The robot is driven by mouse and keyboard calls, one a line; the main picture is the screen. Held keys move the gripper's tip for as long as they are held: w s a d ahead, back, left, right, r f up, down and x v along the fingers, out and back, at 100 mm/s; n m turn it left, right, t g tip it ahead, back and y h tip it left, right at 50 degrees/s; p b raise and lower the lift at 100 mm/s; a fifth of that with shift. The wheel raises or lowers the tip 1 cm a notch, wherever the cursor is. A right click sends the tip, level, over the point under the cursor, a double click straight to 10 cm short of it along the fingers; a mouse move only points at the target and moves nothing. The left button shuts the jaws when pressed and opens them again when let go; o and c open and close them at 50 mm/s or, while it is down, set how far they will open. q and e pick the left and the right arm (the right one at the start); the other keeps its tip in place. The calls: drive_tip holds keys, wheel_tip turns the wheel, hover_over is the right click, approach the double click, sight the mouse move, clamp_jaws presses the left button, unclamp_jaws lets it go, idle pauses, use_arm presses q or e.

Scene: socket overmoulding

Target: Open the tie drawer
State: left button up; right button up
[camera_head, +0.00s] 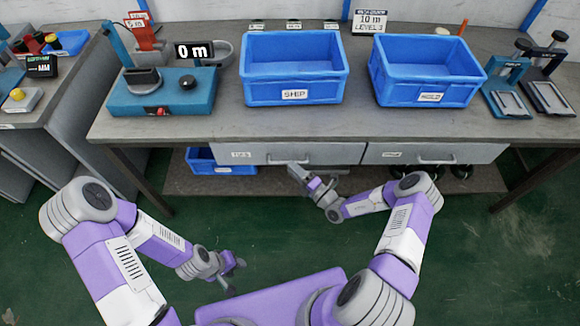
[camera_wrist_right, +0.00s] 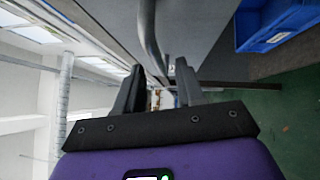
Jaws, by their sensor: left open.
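The tie drawer (camera_head: 268,153) is the left of two grey drawer fronts under the bench top. It looks shut, with a small label at its left end that is hard to read. In the right wrist view the metal handle (camera_wrist_right: 150,35) runs down toward the gap between the open fingers of my right gripper (camera_wrist_right: 160,85). I cannot tell whether the fingers touch it. My left gripper (camera_head: 232,275) is open and empty, low and away from the bench.
The right drawer (camera_head: 470,154) looks shut. Two blue bins, SHIP (camera_head: 295,95) and HOLD (camera_head: 430,97), stand on the bench top (camera_head: 220,120). A blue bin (camera_head: 200,163) sits on the lower shelf. A blue machine (camera_head: 165,97) stands at the left. Floor before the drawers is clear.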

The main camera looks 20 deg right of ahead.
drive_tip(key=shift+x, duration=1.25)
drive_tip(key=shift+s, duration=0.1)
clamp_jaws()
